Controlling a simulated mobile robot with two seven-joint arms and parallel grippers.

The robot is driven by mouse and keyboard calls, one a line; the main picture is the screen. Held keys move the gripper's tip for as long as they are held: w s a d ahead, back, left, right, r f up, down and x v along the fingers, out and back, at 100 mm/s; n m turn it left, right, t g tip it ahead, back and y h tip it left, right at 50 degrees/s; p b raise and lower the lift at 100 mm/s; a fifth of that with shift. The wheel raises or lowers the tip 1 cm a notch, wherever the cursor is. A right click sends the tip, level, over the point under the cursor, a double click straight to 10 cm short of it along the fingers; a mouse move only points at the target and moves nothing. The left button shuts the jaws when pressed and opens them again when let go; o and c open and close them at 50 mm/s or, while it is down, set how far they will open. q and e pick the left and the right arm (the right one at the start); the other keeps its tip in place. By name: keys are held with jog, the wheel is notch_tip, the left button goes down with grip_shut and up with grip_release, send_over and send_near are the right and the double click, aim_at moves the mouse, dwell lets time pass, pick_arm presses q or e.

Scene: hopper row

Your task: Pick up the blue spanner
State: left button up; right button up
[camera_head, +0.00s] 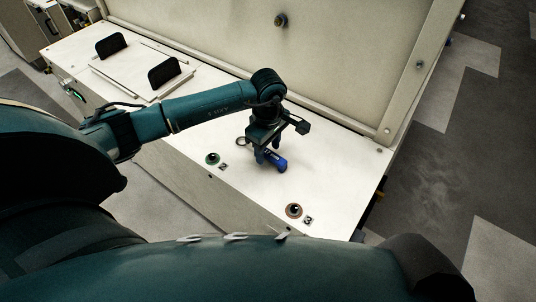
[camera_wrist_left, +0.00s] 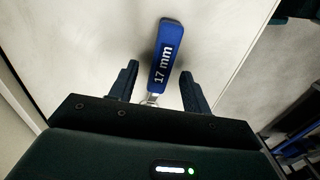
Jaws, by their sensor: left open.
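The blue spanner lies on the white bench top. Its blue handle (camera_head: 276,160) shows in the head view, close by my left gripper (camera_head: 264,158). In the left wrist view the spanner (camera_wrist_left: 164,60) has "17 mm" printed on its handle, and its metal end runs down toward the gripper body, partly hidden. My left gripper (camera_wrist_left: 160,88) is open, with one finger on each side of the spanner. I cannot tell whether the fingers touch it. A metal ring shape (camera_head: 241,142) shows just left of the gripper in the head view. My right gripper is not in view.
A tall pale panel (camera_head: 330,60) rises behind. Two black handles (camera_head: 164,72) stand on a plate at the left.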

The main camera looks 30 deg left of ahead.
aim_at(268, 152)
pick_arm(q)
jog(key=shift+f, duration=0.25)
grip_shut()
dwell(0.3)
jog(key=shift+r, duration=0.15)
notch_tip(268, 152, up, 10)
jog(key=shift+p, duration=0.3)
jog(key=c, duration=0.7)
grip_release()
grip_shut()
